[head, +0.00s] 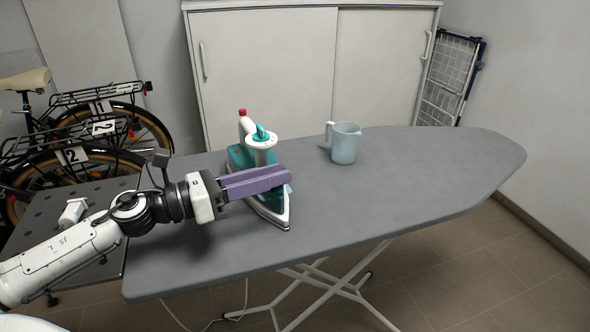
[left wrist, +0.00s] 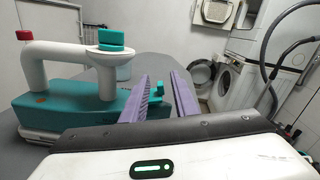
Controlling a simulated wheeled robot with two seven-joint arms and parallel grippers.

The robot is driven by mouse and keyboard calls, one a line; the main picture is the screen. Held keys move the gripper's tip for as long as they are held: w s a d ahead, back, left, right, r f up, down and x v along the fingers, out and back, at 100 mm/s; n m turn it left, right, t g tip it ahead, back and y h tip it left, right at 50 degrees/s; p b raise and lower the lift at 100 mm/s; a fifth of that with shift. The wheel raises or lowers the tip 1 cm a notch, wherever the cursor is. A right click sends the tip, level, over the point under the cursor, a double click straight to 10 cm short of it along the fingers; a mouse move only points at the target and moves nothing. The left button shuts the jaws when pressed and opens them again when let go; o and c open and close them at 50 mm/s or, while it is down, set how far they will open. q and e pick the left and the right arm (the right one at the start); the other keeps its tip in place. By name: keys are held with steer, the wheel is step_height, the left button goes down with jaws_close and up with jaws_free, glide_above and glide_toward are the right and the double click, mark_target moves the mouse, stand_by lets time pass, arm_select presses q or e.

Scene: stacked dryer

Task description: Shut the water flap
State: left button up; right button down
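A teal and white iron (head: 241,158) rests on the grey ironing board, its nose toward the front. It also shows at the left of the left wrist view (left wrist: 66,108). A teal knob (left wrist: 111,37) tops its white front post. A small teal part (left wrist: 158,84) shows between my fingers at the nose end; I cannot tell whether it is the water flap or how far it is open. My left gripper (head: 287,177), with purple fingers, is over the iron's front part. Its fingers are apart in the left wrist view (left wrist: 161,78). My right gripper is not in view.
The ironing board (head: 420,175) has free room to the right. A light blue jug (head: 345,146) stands behind and right of the iron. A white cabinet (head: 265,60) stands behind; bicycles (head: 75,145) are at left. A washing machine (left wrist: 235,85) shows in the wrist view.

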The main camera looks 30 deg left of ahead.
arm_select(q)
steer(key=shift+p+x, duration=0.3)
steer(key=shift+x, duration=2.3)
jaws_close()
